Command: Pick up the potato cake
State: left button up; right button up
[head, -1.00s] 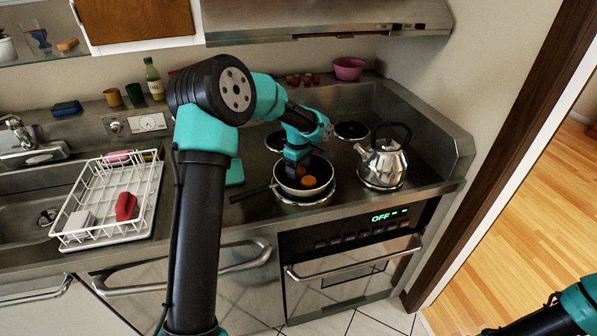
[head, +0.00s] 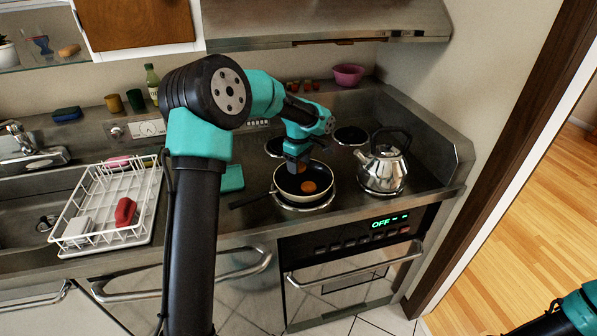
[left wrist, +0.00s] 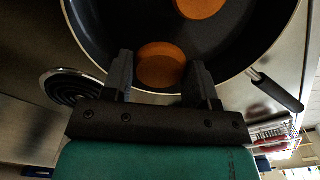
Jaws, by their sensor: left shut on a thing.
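A round orange-brown potato cake (left wrist: 160,66) is between the fingers of my left gripper (left wrist: 162,74) in the left wrist view. The gripper is shut on it, and the fingers touch its two sides. In the head view my left gripper (head: 297,165) is over the far-left part of the dark frying pan (head: 291,189). A second potato cake (head: 308,187) lies in the pan, apart from the gripper; it shows at the top edge of the left wrist view (left wrist: 200,8). My right gripper is not in view; only part of my right arm shows at the lower right.
The pan sits on the front coil, its handle (head: 248,201) pointing left. A steel kettle (head: 383,170) stands to its right. A white dish rack (head: 146,222) is at the left, and a pink bowl (head: 348,75) is at the back. A rear coil (head: 350,136) is bare.

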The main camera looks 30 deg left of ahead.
pick_arm(q)
notch_tip(320, 180, up, 6)
jog(key=shift+f, duration=0.1)
